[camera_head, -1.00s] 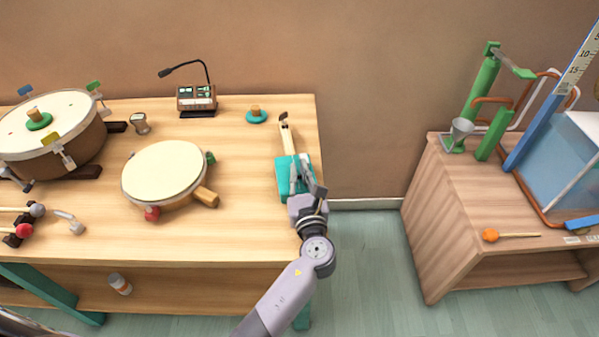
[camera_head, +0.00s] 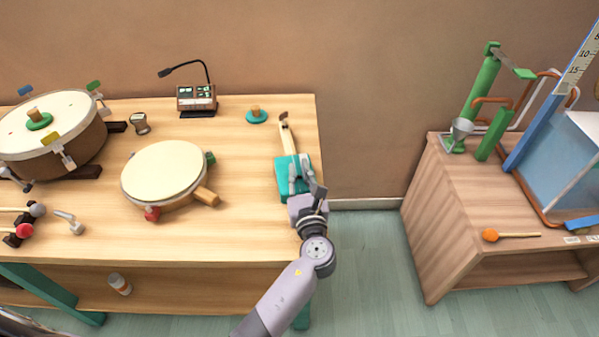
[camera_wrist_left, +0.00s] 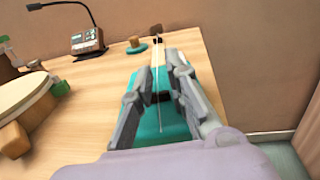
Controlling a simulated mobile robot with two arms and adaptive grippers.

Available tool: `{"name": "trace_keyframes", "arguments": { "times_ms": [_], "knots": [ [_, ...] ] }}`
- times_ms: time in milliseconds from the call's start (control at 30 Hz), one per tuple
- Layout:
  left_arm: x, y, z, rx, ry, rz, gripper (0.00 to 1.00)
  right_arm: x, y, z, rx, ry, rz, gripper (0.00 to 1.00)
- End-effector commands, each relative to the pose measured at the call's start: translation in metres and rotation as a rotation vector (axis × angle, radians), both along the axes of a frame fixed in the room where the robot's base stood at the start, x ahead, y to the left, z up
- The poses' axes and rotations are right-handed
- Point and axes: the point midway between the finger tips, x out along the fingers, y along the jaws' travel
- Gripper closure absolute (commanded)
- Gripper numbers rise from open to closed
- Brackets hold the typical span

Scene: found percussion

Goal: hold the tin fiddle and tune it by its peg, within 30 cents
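The tin fiddle lies on the table near its right edge. Its teal tin body (camera_head: 281,187) is towards me, and its pale neck (camera_head: 287,138) points to the back wall, with a dark head (camera_head: 283,116) at the far end. My left gripper (camera_head: 299,168) is low over the body. In the left wrist view, its fingers (camera_wrist_left: 159,66) stand apart, one on each side of the string and neck, with the teal body (camera_wrist_left: 150,133) and a dark opening between them. Whether they touch the neck is unclear. The peg cannot be made out. My right gripper is not in view.
A console with a gooseneck microphone (camera_head: 197,97) stands at the back, beside a teal disc with a wooden knob (camera_head: 256,117). A frame drum (camera_head: 163,172) lies left of the fiddle; a large drum (camera_head: 50,128) stands further left. Open floor separates the table from the wooden cabinet (camera_head: 450,210).

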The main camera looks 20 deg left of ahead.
Motion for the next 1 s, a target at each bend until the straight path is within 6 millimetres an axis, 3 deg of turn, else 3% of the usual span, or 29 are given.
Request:
{"name": "trace_keyframes", "arguments": {
  "times_ms": [333,667,867,1000],
  "knots": [
    [0.0,0.0,0.0,0.0,0.0,0.0,0.6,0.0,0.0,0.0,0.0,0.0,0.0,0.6],
    [-0.002,-0.001,0.0,0.0,0.0,0.0,0.6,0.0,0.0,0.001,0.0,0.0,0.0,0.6],
    [-0.02,-0.009,0.001,0.0,0.002,-0.002,0.6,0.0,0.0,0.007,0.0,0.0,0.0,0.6],
    [-0.045,-0.021,0.001,-0.001,0.004,-0.002,0.6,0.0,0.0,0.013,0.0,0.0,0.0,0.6]
  ]
}}
